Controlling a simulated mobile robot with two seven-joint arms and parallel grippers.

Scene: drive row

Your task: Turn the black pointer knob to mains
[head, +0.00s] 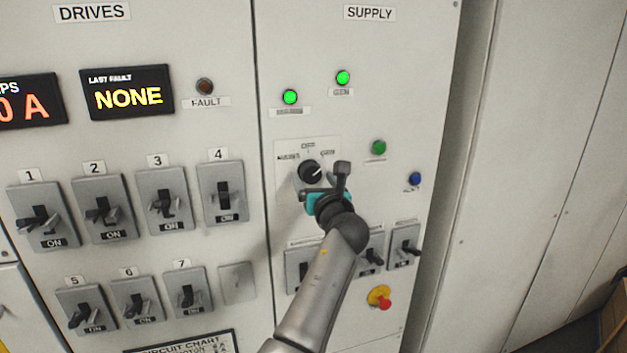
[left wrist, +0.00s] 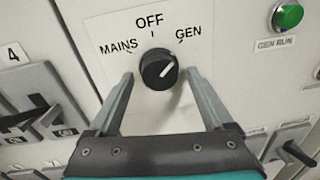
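The black pointer knob (head: 310,172) sits on a pale plate in the SUPPLY panel. In the left wrist view the knob (left wrist: 158,70) has labels MAINS (left wrist: 118,46), OFF (left wrist: 150,21) and GEN (left wrist: 188,34) around it. Its white line points up and to the right, toward GEN. My left gripper (head: 323,181) is in front of the panel, just below and right of the knob. In the left wrist view the left gripper (left wrist: 161,80) is open, with one finger on each side of the knob and nothing held. I cannot tell whether a finger touches it. My right gripper is not in view.
Breaker switches, such as number 4 (head: 223,194), stand left of the knob. A green button (head: 378,147) and a blue one (head: 414,179) are to the right.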

